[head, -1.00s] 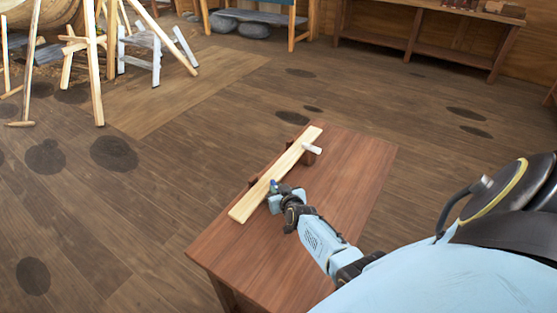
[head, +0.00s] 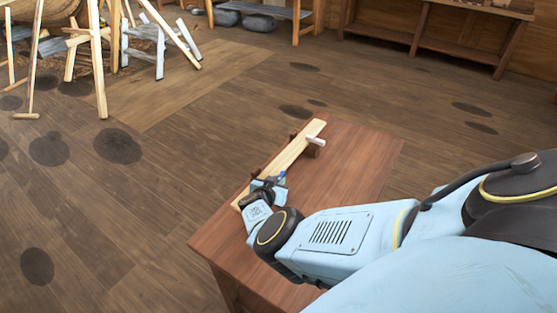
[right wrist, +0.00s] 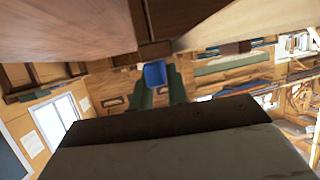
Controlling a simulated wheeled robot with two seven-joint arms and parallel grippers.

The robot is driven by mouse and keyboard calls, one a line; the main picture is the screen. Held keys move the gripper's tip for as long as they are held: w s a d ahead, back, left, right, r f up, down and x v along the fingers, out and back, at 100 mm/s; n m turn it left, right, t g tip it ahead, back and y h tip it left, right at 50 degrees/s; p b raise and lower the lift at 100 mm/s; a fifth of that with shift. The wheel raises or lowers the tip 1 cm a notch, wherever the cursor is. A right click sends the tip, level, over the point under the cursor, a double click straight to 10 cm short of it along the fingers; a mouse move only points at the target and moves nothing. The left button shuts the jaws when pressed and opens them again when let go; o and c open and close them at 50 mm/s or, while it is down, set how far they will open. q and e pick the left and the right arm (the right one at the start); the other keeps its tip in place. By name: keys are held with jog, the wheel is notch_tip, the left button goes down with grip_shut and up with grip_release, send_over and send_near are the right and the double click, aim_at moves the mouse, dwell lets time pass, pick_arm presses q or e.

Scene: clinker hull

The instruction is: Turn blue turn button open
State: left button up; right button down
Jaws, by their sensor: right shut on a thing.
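A pale wooden plank (head: 293,154) lies along the left side of the reddish-brown table (head: 350,165). The blue turn button (head: 282,175) shows small at the plank's near part; it also shows in the right wrist view (right wrist: 154,74), between two dark green fingers. My right gripper (head: 276,182) is shut on the blue turn button, and its jaws and wrist cover part of the button and the plank's near end. My left gripper is not in view.
The right half of the tabletop is clear. Wooden trestles (head: 98,60) stand on the floor at the far left. A brown shelf bench (head: 425,35) stands against the back wall. The floor around the table is open.

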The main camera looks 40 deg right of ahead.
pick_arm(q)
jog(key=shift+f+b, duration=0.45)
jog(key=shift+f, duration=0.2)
pick_arm(e)
jog(key=shift+w+r+m+g+h, duration=0.1)
jog(key=shift+w+m+g+h, duration=0.05)
jog(key=shift+m+g+h, duration=0.3)
jog(key=c, duration=1.4)
grip_release()
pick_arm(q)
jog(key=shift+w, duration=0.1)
pick_arm(e)
jog(key=shift+o, duration=0.2)
jog(key=shift+a, duration=0.1)
